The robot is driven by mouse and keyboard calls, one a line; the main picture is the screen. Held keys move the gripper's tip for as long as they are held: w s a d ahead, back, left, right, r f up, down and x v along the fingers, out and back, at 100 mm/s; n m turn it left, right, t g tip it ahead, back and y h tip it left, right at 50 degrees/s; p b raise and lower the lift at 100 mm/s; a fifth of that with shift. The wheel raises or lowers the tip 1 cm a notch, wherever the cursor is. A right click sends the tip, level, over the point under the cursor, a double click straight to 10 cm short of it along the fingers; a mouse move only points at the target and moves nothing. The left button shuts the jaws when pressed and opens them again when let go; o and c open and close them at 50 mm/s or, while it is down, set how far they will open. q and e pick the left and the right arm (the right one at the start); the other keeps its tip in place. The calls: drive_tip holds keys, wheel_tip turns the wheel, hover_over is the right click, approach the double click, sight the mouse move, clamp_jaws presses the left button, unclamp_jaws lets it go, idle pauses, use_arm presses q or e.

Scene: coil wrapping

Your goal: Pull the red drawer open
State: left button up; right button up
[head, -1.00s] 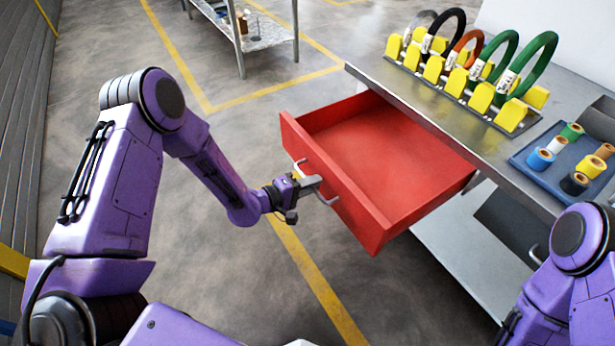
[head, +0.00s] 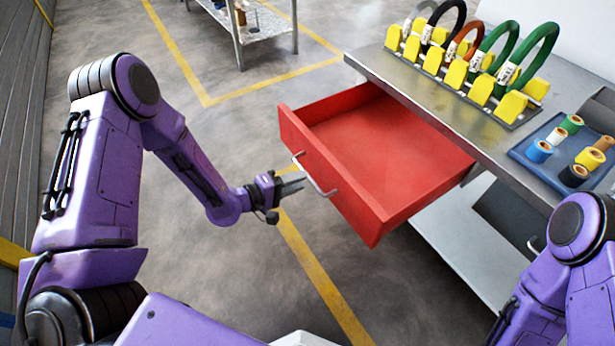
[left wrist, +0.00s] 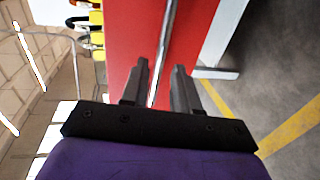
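The red drawer (head: 385,165) sticks far out from under the metal workbench and is empty inside. Its silver bar handle (head: 316,178) is on the front panel. My left gripper (head: 291,184) is just in front of the handle, to its left, with its fingers pointing at it. In the left wrist view the two fingers (left wrist: 160,88) are apart, with the handle (left wrist: 164,55) beyond and between them against the red front (left wrist: 135,35). The gripper holds nothing. My right gripper is out of view; only part of the right arm shows at lower right.
The workbench (head: 385,75) carries a rack of coils (head: 465,60) in yellow holders and a blue tray (head: 530,155) of tape rolls. A second metal table (head: 258,30) stands at the back. The floor left of the drawer is clear.

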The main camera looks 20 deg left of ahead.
use_arm(q)
drive_tip(key=v, duration=0.6)
drive_tip(key=s+a+f+m+g+y+p, duration=0.25)
drive_tip(key=s+a+f+y, duration=0.3)
drive_tip(key=f+y, duration=0.3)
drive_tip(key=s+f+g+y, duration=0.2)
drive_tip(key=s+g, duration=0.1)
drive_tip(key=s, duration=0.6)
drive_tip(key=s+f+m+g+y+p, duration=0.1)
drive_tip(key=s+g+y, duration=0.1)
drive_tip(key=s, duration=0.7)
drive_tip(key=shift+s+f+g, duration=0.35)
drive_tip(key=shift+f+g, duration=0.05)
drive_tip(key=shift+g, duration=0.45)
